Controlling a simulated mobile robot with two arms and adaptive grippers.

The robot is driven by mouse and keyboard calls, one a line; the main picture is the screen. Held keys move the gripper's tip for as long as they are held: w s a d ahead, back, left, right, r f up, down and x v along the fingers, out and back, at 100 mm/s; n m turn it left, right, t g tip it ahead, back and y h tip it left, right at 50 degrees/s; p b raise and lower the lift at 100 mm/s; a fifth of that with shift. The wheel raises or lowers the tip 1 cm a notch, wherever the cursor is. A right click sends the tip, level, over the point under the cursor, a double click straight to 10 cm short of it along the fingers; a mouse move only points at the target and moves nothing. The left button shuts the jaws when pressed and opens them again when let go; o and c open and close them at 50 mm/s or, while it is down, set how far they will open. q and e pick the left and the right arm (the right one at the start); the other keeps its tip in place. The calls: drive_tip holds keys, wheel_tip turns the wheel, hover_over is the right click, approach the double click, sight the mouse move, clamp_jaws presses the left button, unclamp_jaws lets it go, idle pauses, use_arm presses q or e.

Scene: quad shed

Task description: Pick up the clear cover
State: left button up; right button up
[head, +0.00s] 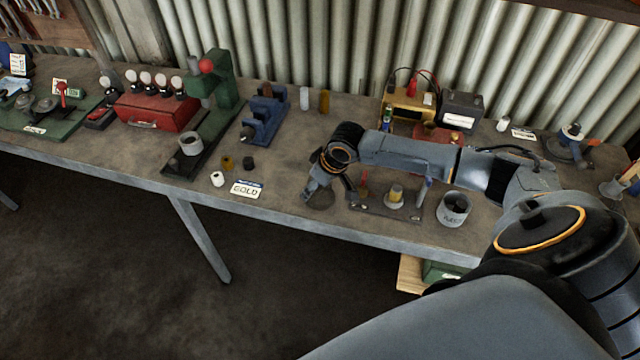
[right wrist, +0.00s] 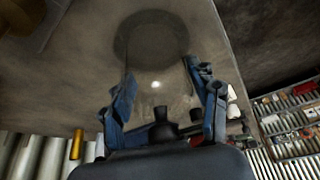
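The clear cover (right wrist: 157,88) shows faintly in the right wrist view as a see-through shape with a bright glint, between the fingers of my right gripper (right wrist: 160,75). A dark round patch (right wrist: 152,38) lies beyond it on the bench top. In the head view my right gripper (head: 328,190) points down near the bench's front edge, over a dark round patch, with its fingers apart. I cannot make out the cover's outline there. I cannot tell whether the fingers touch the cover or stand clear of its sides. My left gripper is not in view.
Right of the gripper stand a small plate with parts (head: 385,208) and a grey cup (head: 453,209). To the left are a GOLD card (head: 246,189), a white pot (head: 217,179), a blue vise (head: 264,118) and a green press (head: 219,85). The front edge is close.

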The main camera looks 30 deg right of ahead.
drive_tip(key=shift+c, duration=0.8)
drive_tip(key=shift+w+r+b, duration=0.1)
drive_tip(key=shift+r+b, duration=0.35)
drive_tip(key=shift+r, duration=0.1)
drive_tip(key=s+a+r+b, duration=0.4)
drive_tip(key=s+a+r, duration=0.3)
drive_tip(key=s+r, duration=0.5)
drive_tip(key=shift+s, duration=0.1)
